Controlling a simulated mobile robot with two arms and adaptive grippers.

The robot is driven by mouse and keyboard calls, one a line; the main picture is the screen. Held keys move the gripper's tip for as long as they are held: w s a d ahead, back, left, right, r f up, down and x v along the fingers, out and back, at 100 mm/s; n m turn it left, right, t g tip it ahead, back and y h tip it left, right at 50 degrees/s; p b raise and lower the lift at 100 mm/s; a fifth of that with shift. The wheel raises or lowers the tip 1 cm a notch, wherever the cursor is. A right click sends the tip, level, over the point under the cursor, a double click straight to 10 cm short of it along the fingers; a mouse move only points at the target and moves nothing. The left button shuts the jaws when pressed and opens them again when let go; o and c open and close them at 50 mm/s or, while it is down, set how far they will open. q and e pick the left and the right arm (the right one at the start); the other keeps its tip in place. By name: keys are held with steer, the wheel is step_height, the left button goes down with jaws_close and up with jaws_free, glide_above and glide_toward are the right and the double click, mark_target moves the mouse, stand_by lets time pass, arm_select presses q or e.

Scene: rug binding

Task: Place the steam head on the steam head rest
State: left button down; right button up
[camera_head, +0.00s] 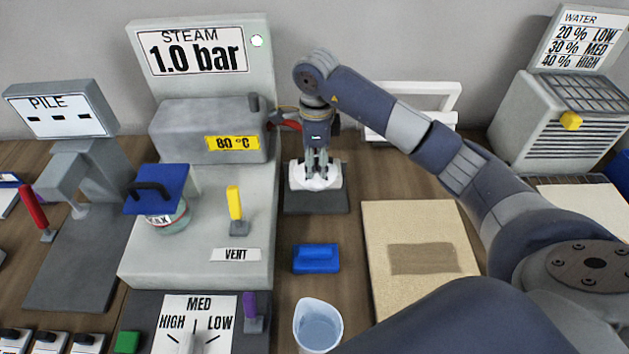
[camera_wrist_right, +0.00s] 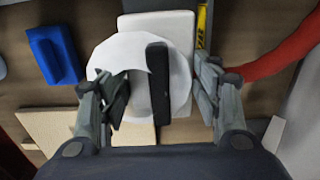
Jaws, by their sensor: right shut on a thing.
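The steam head (camera_head: 315,177) is a white piece below my right gripper (camera_head: 318,164), over a dark grey slab (camera_head: 316,201) that looks like the steam head rest. I cannot tell whether it touches the slab. In the right wrist view the steam head (camera_wrist_right: 125,57) shows a round white part and a black bar-shaped handle (camera_wrist_right: 158,85). My right gripper (camera_wrist_right: 163,88) has a finger on each side of the handle and is shut on the steam head; the exact contact is unclear. My left gripper is not in view.
The steam unit (camera_head: 245,60) stands left of the gripper, with a red hose (camera_head: 286,123) beside it. A blue block (camera_head: 316,258) and a water jug (camera_head: 318,325) are in front. A tan board (camera_head: 420,225) lies right, under my arm. A white frame (camera_head: 440,90) stands behind.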

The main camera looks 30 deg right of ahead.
mark_target(316, 181)
steer(key=shift+f, duration=0.9)
step_height(316, 181, down, 4)
steer(key=shift+r+p, duration=0.2)
steer(key=shift+p, duration=0.5)
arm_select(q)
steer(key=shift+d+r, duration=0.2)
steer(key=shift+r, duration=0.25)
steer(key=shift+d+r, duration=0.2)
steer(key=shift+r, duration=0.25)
arm_select(e)
steer(key=shift+f, duration=0.2)
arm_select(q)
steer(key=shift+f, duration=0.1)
arm_select(e)
steer(key=shift+d+f, duration=0.1)
steer(key=o, duration=1)
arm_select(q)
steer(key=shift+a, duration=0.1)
